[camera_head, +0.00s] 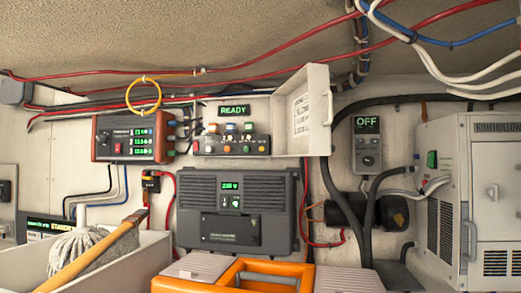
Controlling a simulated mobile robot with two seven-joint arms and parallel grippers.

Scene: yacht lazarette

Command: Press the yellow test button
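A white hinged cover (318,105) with a printed label stands swung open at the panel's right side. Neither of my grippers is in view.
A red-and-black meter box (130,137) hangs left of the panel, and a dark grey unit (236,210) below. An orange case (265,275), a white bin (150,257) with a mop (85,248), and a white generator (490,195) stand nearer. Cables cross above.

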